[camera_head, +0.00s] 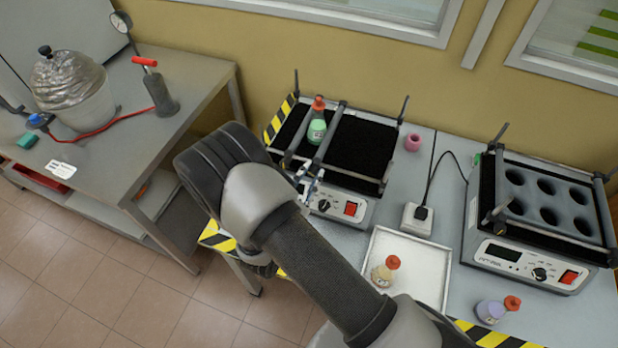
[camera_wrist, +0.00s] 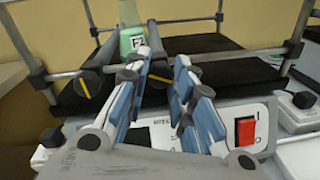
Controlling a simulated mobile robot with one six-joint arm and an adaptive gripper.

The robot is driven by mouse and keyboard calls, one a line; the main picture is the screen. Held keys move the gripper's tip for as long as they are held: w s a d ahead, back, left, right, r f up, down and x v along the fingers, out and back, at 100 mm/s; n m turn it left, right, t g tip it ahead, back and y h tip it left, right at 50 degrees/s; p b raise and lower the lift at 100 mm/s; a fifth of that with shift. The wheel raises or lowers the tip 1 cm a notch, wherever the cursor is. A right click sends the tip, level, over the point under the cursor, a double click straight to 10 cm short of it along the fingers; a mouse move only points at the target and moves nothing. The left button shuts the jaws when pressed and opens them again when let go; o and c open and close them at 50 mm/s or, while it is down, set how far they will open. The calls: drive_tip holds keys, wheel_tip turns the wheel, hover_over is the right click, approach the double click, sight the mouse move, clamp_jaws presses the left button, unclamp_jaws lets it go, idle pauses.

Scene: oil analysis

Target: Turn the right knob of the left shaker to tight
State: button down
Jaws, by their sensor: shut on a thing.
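The left shaker (camera_head: 359,148) has a black platform with metal bars and a front panel with a dial and red switch (camera_head: 350,209). A flask of green liquid with a red cap (camera_head: 317,128) stands upright between two bars; its lower part shows in the wrist view (camera_wrist: 132,40). In the wrist view the left knob (camera_wrist: 88,82) is black with a steep yellow mark. The right knob (camera_wrist: 161,72) is black, its yellow mark lying nearly level. My gripper (camera_wrist: 163,72) is shut on the right knob, a finger on each side. In the head view my gripper (camera_head: 309,180) is at the shaker's front edge.
A second shaker (camera_head: 540,215) with round wells stands at the right. Between them are a white tray (camera_head: 432,262) with a red-capped flask (camera_head: 384,272) and a power socket (camera_head: 416,219). A pink object (camera_head: 412,142) sits behind.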

drive_tip(key=m+b, duration=0.3)
drive_tip(key=m, duration=0.3)
drive_tip(key=shift+d+f+y+b, duration=0.1)
drive_tip(key=shift+f+y+b, duration=0.05)
drive_tip(key=shift+y+b, duration=0.2)
drive_tip(key=m+b, duration=0.3)
drive_tip(key=shift+m+y, duration=0.25)
drive_tip(key=shift+m, duration=0.15)
drive_tip(key=shift+m+b, duration=0.9)
drive_tip(key=shift+b, duration=0.2)
drive_tip(key=c, duration=1.3)
unclamp_jaws()
drive_tip(key=shift+c, duration=0.2)
drive_tip(key=shift+s, duration=0.1)
